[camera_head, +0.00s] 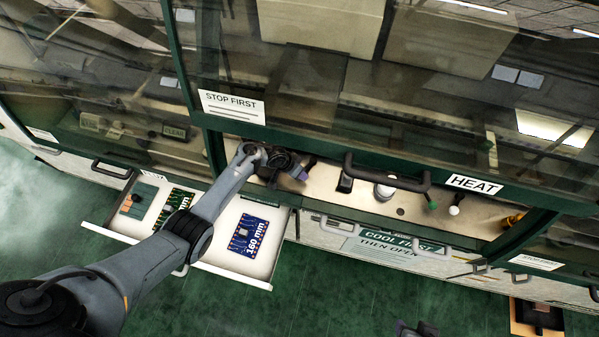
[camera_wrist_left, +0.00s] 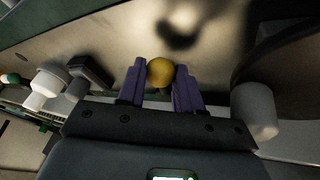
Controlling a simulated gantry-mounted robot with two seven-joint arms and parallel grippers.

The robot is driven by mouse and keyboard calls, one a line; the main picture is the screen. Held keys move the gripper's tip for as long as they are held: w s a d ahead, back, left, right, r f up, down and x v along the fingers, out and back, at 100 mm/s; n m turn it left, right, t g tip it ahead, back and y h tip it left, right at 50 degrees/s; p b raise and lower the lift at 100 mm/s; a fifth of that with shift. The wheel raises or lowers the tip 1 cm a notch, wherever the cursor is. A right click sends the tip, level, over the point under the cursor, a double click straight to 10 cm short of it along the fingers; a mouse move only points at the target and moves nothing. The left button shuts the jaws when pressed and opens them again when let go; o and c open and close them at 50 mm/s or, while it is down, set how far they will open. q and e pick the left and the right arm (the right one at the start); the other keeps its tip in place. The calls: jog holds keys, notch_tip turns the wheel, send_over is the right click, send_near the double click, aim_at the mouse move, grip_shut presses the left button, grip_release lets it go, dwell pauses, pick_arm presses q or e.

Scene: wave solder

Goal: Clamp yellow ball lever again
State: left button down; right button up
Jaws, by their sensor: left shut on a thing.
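The yellow ball (camera_wrist_left: 160,72) of the lever sits between the two purple fingers of my left gripper (camera_wrist_left: 161,88) in the wrist view. The gripper is shut on the ball. In the head view my left gripper (camera_head: 301,173) reaches through the opening under the glass hood, and the ball is hidden there. The lever's shaft and clamp are mostly hidden behind the ball and fingers. A dark shape at the bottom edge, seemingly part of my right gripper (camera_head: 415,329), shows too little to tell its jaw state.
A dark hood handle (camera_head: 388,180) stands right of the gripper. A green ball (camera_head: 432,205) and a white ball (camera_head: 454,210) are farther right. An open drawer (camera_head: 232,268) with circuit boards juts out below my left arm. White knobs (camera_wrist_left: 47,82) flank the gripper in the wrist view.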

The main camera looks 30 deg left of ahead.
pick_arm(q)
jog(key=c, duration=0.8)
grip_release()
jog(key=shift+o, duration=0.2)
jog(key=shift+s+a+r, duration=0.1)
jog(key=shift+r, duration=0.2)
jog(key=p+v, duration=0.3)
jog(key=v, duration=0.7)
